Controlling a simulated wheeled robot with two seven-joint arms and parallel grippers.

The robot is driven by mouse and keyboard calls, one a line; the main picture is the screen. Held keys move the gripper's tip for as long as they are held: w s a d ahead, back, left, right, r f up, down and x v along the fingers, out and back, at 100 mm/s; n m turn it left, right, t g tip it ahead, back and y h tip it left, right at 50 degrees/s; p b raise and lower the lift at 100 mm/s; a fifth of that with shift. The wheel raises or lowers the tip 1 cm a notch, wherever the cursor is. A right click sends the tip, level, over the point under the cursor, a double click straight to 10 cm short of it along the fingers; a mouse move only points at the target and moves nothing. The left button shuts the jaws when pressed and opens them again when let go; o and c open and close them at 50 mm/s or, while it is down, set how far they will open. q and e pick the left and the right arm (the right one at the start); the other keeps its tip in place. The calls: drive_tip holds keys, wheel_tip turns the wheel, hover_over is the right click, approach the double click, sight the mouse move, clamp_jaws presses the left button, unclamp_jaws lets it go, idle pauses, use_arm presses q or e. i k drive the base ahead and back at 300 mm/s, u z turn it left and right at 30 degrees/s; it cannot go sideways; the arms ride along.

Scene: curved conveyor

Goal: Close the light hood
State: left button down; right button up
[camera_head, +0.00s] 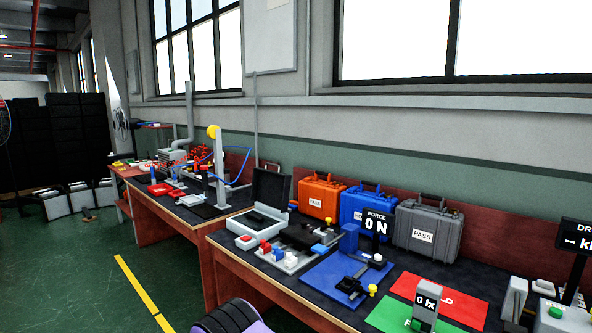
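A grey display (426,302) reading "0 lx" stands at the front right of the bench. Neither of my grippers is in view, so nothing shows of what they hold.
Orange (319,197), blue (364,204) and grey (427,230) cases line the back of the near bench (226,246). A force display (376,227) reads "0 N" above a blue plate (333,279). Red and green mats lie right. Green floor (65,270) is open at left.

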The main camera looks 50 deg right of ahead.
sight(272, 187)
drive_tip(key=z, duration=0.75)
drive_tip(key=i, duration=0.75)
drive_tip(key=z, duration=1)
drive_tip(key=i, duration=0.5)
drive_tip(key=u, duration=0.05)
